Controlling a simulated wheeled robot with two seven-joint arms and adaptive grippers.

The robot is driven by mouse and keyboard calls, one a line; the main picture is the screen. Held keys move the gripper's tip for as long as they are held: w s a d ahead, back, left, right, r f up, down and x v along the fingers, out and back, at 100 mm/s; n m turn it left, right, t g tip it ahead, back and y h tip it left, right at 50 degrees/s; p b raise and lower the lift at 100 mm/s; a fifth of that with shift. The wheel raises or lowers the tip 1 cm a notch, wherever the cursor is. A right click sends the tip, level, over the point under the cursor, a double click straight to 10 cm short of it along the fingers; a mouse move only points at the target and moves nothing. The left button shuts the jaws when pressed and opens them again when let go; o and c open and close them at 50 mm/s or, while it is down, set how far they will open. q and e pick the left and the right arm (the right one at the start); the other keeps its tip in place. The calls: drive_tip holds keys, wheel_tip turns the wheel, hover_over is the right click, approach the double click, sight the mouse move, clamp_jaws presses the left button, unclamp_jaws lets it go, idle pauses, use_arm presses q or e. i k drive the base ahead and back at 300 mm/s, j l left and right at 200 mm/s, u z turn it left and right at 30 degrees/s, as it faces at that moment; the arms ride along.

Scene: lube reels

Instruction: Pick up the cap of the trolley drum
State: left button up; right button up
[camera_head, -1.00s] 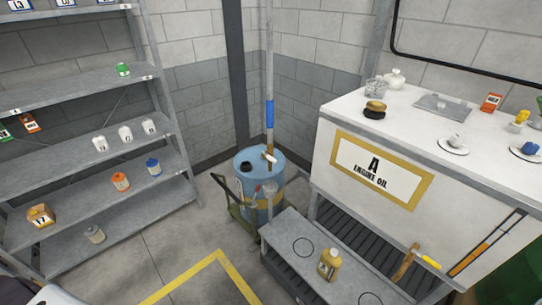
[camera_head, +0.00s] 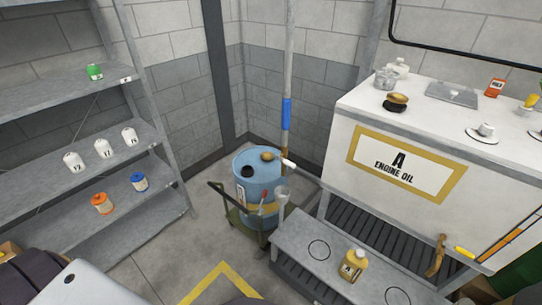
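The blue trolley drum (camera_head: 246,192) stands upright on a small green trolley (camera_head: 238,218) near the room's corner. A small round brass-coloured cap (camera_head: 267,156) is on the back of its top. A dark round opening or fitting (camera_head: 247,171) shows at the front left of the top; I cannot tell which. Neither gripper is visible. Pale and dark parts of my own body show at the bottom left, well short of the drum.
A tall pole with a blue grip (camera_head: 286,114) rises just right of the drum. A low grey bench (camera_head: 300,240) with a yellow bottle (camera_head: 353,265) and the white engine oil tank (camera_head: 345,130) stand right. A grey shelf (camera_head: 110,165) stands left. Floor before the drum looks clear.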

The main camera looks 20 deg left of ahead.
sight(266, 156)
drive_tip(key=j+z, duration=0.2)
drive_tip(key=j, duration=0.25)
drive_tip(key=j+z, duration=0.15)
drive_tip(key=j, duration=0.25)
drive_tip(key=k+j+z, duration=0.2)
drive_tip(key=j, duration=0.25)
drive_tip(key=j+z, duration=0.15)
drive_tip(key=j, duration=0.3)
drive_tip(key=k+j+z, duration=0.2)
drive_tip(key=j, duration=0.2)
drive_tip(key=i, duration=0.1)
